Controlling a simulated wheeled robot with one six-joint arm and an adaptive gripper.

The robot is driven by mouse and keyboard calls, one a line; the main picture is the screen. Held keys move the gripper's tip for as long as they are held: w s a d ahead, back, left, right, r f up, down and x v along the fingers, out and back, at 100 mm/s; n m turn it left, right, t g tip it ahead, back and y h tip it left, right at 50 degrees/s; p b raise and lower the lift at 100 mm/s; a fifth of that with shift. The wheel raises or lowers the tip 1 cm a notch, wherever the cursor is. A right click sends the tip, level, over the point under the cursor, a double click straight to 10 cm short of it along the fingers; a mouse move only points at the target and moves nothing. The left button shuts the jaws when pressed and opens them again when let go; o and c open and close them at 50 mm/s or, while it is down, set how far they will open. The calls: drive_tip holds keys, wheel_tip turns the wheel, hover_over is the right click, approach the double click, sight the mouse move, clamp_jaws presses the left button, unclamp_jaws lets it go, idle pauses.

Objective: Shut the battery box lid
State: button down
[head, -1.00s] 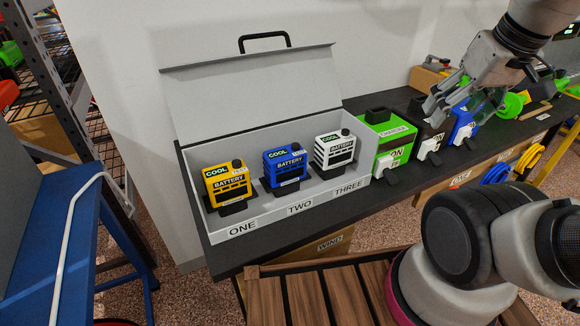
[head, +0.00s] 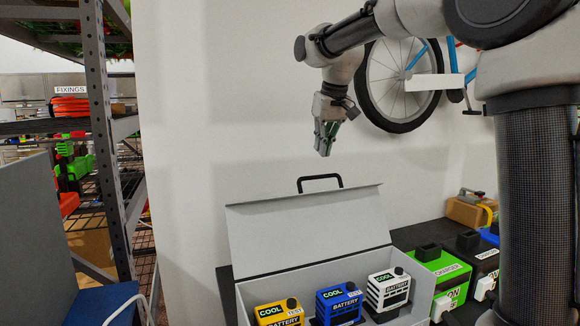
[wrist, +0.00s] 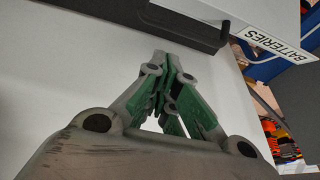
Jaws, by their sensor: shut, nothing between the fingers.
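The battery box (head: 240,297) is a light grey case on the dark bench, low in the head view. Its lid (head: 310,232) stands open, tilted back towards the wall, with a black handle (head: 320,181) on its top edge. Yellow (head: 279,315), blue (head: 339,302) and white (head: 388,290) batteries stand inside the box. My gripper (head: 324,150) is shut and empty, pointing down above the handle and apart from it. In the wrist view, my closed fingers (wrist: 165,65) show in front of a pale surface, with a dark bar (wrist: 170,20) beyond them.
Green charger (head: 436,272) and further chargers stand right of the box. A bicycle (head: 400,85) hangs on the wall right of my gripper. A metal shelf rack (head: 108,130) stands at left. A BATTERIES sign (wrist: 272,45) shows in the wrist view.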

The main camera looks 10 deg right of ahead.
wheel_tip(320, 180, up, 4)
drive_tip(key=w+a, duration=0.1)
drive_tip(key=a, duration=0.1)
drive_tip(key=d+x, duration=0.1)
drive_tip(key=x, duration=0.9)
drive_tip(key=shift+s+d+f, duration=0.1)
drive_tip(key=shift+s+d, duration=0.1)
drive_tip(key=shift+s, duration=1.7)
drive_tip(key=shift+d, duration=0.1)
